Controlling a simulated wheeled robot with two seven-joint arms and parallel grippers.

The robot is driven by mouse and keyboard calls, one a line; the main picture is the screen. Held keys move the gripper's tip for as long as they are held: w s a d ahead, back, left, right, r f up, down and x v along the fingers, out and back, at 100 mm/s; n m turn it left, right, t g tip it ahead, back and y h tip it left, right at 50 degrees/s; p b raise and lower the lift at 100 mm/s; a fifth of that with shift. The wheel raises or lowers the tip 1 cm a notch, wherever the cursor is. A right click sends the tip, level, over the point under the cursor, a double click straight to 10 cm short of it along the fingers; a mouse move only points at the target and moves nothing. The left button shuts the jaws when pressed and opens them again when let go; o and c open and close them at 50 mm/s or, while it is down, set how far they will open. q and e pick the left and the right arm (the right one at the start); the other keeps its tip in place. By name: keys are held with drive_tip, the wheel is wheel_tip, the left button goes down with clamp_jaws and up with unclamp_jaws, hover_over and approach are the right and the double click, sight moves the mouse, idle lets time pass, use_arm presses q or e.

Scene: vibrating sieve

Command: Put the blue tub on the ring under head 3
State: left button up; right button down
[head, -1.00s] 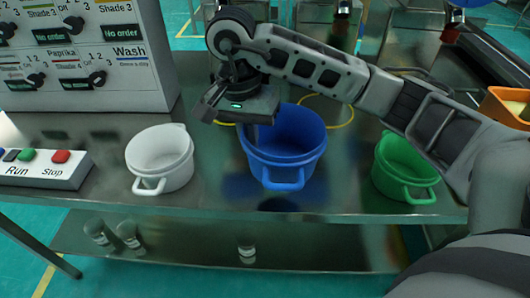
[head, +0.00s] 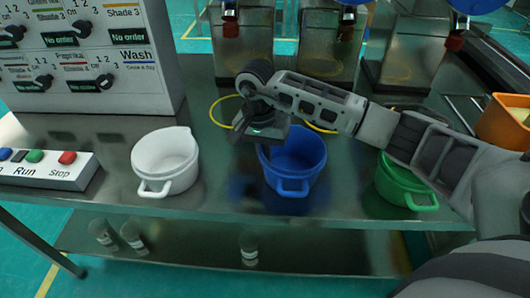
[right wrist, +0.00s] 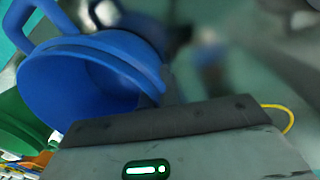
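The blue tub (head: 290,175) stands upright at the middle of the steel table's front, on or just above the surface; I cannot tell which. My right gripper (head: 265,147) is at its left rim and appears shut on the tub wall, with its fingertips mostly hidden. In the right wrist view the blue tub (right wrist: 85,85) fills the left part, its rim close against the gripper body. Yellow rings lie behind the tub: one at left (head: 224,112), one partly hidden at middle (head: 318,128), and one at right (head: 405,107) behind my arm. My left gripper is out of view.
A white tub (head: 165,165) stands left and a green tub (head: 395,185) right, partly under my right arm. Several metal machines with red-tipped outlets (head: 347,14) stand behind. A control panel (head: 90,60), a Run/Stop box (head: 45,168) and an orange bin (head: 503,122) flank the table.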

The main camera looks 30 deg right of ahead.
drive_tip(key=shift+f, duration=0.2)
drive_tip(key=c, duration=1.7)
unclamp_jaws()
drive_tip(key=shift+r, duration=0.15)
